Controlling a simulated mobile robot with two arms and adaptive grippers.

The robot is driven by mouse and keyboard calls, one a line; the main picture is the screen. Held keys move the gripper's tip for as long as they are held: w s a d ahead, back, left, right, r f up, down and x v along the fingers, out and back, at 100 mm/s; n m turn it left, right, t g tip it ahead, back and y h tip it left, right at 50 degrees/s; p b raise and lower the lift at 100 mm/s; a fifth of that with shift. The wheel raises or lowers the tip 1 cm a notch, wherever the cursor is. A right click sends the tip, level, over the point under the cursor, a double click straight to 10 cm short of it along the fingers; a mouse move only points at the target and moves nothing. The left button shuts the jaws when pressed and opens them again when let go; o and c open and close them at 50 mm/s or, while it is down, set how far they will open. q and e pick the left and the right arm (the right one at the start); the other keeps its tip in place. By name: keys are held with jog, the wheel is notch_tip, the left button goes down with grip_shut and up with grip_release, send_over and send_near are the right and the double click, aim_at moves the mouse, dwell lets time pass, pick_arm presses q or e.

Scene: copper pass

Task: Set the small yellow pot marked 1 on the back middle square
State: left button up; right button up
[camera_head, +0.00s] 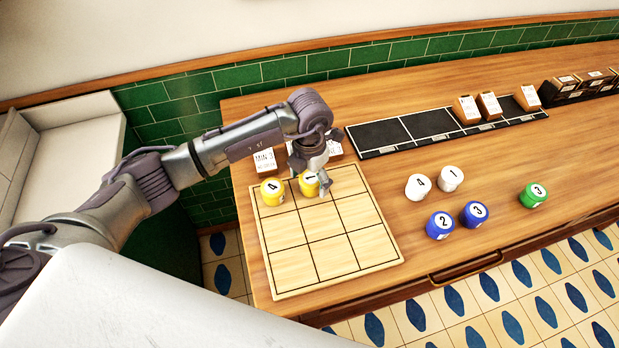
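The small yellow pot marked 1 (308,186) is upright at the back middle square of the wooden grid board (334,258). I cannot tell whether it rests on the board or hangs just above it. My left gripper (319,184) comes down over this pot, with a finger along its right side. The other finger is hidden, so I cannot tell whether the gripper grips the pot. A yellow pot marked 4 (271,192) stands on the back left square. The other squares look empty. My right gripper is out of view.
White pots marked 4 (418,187) and 1 (450,178), blue pots marked 2 (440,226) and 3 (475,214), and a green pot (533,195) stand right of the board. Small labelled blocks (265,161) stand behind it, near a black tray (381,136).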

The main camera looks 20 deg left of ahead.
aim_at(310, 178)
pick_arm(q)
jog(key=shift+r, duration=0.1)
jog(key=shift+r, duration=0.15)
notch_tip(310, 178, up, 12)
jog(key=b, duration=0.3)
jog(key=shift+f, duration=0.2)
dwell(0.4)
